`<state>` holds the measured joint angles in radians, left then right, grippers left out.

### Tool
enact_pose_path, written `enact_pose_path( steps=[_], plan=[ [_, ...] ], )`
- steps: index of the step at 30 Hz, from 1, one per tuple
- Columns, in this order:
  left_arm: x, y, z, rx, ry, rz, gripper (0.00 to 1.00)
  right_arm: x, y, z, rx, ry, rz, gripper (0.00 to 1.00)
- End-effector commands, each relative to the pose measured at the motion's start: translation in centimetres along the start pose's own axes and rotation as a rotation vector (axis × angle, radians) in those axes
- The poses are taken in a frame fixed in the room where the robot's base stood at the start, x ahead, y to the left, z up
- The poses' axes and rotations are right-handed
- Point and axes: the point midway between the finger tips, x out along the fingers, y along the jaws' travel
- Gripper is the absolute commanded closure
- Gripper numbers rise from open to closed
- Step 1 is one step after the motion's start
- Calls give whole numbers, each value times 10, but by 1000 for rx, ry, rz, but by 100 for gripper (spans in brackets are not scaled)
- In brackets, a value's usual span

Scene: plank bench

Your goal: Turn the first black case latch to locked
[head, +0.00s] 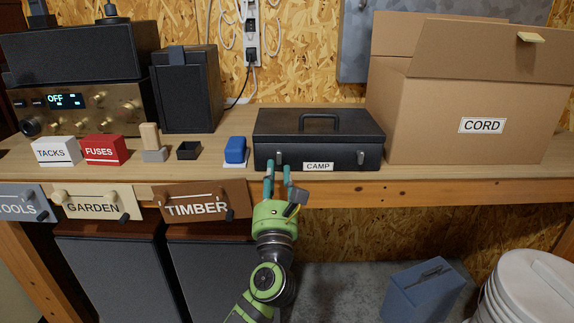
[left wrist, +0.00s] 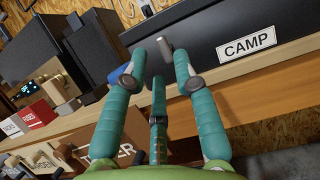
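The black case (head: 318,125) labelled CAMP stands closed on the bench, its handle on top. Its left latch (head: 278,149) is a small grey lever on the front face, roughly upright, and its right latch (head: 361,157) is near the other end. My left gripper (head: 278,168) points at the left latch from the front. In the left wrist view the gripper (left wrist: 159,58) has its teal fingers apart, with the grey latch (left wrist: 166,48) showing between and just beyond the tips. I cannot tell if a finger touches it. My right gripper is not in view.
A blue object (head: 235,150) sits left of the case and a large CORD box (head: 430,120) stands close on its right. TIMBER (head: 190,202) and GARDEN (head: 95,205) drawer fronts hang below the bench edge. A white bucket (head: 525,290) stands at lower right.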

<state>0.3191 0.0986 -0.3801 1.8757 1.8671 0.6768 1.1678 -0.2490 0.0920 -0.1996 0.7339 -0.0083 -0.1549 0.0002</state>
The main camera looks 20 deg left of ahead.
Motion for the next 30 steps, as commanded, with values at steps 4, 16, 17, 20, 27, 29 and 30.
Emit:
enact_pose_path(
  steps=[4, 16, 17, 20, 27, 29, 30],
  plan=[
    [25, 0, 2, 4, -2, 0, 71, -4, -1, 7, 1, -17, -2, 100],
    [43, 0, -1, 4, 0, -2, 71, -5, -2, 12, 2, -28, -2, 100],
    [43, 0, -1, 4, 0, -2, 71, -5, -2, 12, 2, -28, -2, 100],
    [43, 0, -1, 4, 0, -2, 87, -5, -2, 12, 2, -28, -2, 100],
    [43, 0, -1, 5, 1, -2, 100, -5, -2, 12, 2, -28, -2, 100],
    [43, 0, 0, 9, 1, -3, 100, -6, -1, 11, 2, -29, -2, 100],
    [43, 0, 0, 13, 1, -5, 100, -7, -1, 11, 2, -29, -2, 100]
  ],
)
